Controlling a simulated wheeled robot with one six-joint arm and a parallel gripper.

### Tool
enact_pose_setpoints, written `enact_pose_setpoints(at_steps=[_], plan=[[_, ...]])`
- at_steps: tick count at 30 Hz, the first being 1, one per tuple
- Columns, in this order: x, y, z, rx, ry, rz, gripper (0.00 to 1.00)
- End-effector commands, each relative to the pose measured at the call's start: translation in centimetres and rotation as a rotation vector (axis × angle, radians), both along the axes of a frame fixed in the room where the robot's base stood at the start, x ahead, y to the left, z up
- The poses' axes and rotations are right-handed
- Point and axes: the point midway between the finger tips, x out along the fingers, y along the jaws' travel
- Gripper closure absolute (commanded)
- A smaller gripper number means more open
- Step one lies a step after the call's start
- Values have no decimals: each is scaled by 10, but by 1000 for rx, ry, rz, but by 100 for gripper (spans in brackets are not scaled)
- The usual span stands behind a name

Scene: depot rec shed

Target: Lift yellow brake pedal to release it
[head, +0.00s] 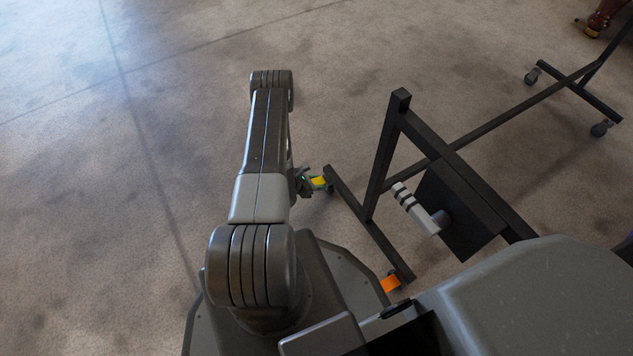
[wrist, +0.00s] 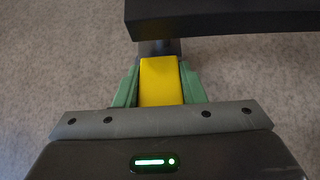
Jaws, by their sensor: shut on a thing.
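The yellow brake pedal (wrist: 160,82) lies between the two green fingers of my gripper (wrist: 160,92) in the wrist view, and the fingers are shut on its sides. It juts out from under the black frame bar, at a dark caster mount. The caster wheel under the pedal is mostly hidden.
A black wheeled frame (head: 450,140) stands to the right, with a dark panel (head: 458,210) and a grey handle-like part (head: 415,208). An orange pedal (head: 390,284) is at the base bar's other end. More casters (head: 601,129) are at the far right. The concrete floor (head: 130,130) to the left is clear.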

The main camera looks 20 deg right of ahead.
Motion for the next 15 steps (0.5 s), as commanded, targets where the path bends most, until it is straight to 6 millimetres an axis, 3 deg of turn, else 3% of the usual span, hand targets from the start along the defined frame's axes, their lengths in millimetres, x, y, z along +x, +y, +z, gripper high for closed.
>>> enact_pose_setpoints(at_steps=[15], plan=[[-1,0,1,62,10,1,100]])
